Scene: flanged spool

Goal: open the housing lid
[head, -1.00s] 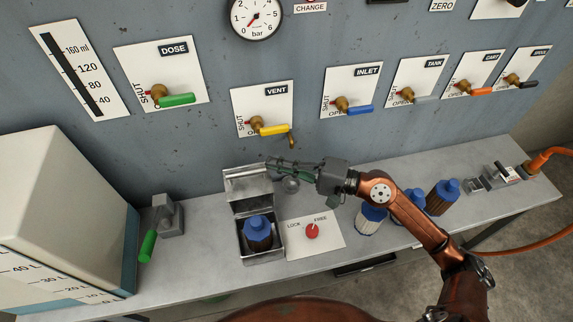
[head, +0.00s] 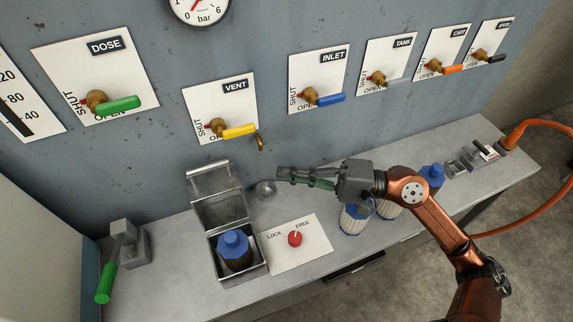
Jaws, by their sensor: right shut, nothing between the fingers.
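The metal housing (head: 223,274) stands on the bench with its lid (head: 216,194) swung up and back, leaning toward the wall. Inside sits a dark cartridge with a blue cap (head: 234,243). My right gripper (head: 280,174) is shut and empty, to the right of the raised lid and apart from it, above the bench. Beside the housing is a white plate with a red knob (head: 295,239), marked LOCK and FREE; its pointer is toward FREE. My left gripper is not in view.
A row of valves with coloured handles, such as the yellow VENT handle (head: 239,131), lines the wall behind. A small round metal thing (head: 265,190) is near my gripper. Blue-capped cartridges (head: 354,216) stand to the right. A green-handled clamp (head: 106,282) is at left.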

